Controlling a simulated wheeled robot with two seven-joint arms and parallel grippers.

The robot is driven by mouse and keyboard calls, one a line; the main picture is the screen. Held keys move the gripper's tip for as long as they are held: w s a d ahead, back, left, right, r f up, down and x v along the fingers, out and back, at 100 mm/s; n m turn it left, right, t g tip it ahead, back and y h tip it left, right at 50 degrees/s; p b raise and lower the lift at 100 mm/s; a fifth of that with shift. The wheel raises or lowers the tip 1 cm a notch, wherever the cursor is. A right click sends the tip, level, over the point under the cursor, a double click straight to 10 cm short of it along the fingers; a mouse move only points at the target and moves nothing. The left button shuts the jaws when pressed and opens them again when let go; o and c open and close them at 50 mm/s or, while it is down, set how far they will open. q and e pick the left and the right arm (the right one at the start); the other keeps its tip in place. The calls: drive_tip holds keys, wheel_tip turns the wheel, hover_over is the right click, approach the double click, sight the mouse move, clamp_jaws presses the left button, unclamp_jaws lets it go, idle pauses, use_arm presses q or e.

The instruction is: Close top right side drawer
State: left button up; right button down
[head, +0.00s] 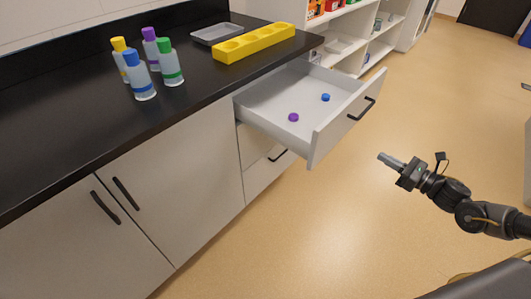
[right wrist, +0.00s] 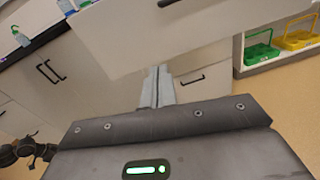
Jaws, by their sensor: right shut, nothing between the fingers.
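The top right drawer (head: 338,128) is pulled out of the counter in the head view. A dark bar handle (head: 362,109) is on its front. A purple cap (head: 293,117) and a blue cap (head: 325,97) lie inside it. My right gripper (head: 381,156) is shut and empty, in front of the drawer and to its right, apart from it in the head view. In the right wrist view, the shut fingers (right wrist: 157,72) point toward a pale drawer front (right wrist: 165,30). My left gripper is not in view.
Several capped bottles (head: 143,80), a yellow rack (head: 254,43) and a grey tray (head: 217,33) stand on the black counter (head: 60,150). Lower drawers (head: 262,170) under the open one are shut. White shelves (head: 375,45) stand behind. The floor in front is clear.

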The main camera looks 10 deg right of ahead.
drive_tip(key=r+n+y, duration=0.1)
drive_tip(key=n, duration=0.1)
approach(337, 132)
drive_tip(key=x, duration=0.5)
drive_tip(key=shift+w+p, duration=0.35)
drive_tip(key=shift+w, duration=0.05)
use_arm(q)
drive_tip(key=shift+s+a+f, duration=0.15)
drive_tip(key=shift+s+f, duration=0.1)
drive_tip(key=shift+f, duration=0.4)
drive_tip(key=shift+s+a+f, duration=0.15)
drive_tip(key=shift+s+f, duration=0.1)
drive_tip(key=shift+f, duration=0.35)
use_arm(e)
drive_tip(key=shift+w+a+f, duration=0.1)
drive_tip(key=shift+w+a, duration=0.25)
drive_tip(key=shift+w, duration=0.2)
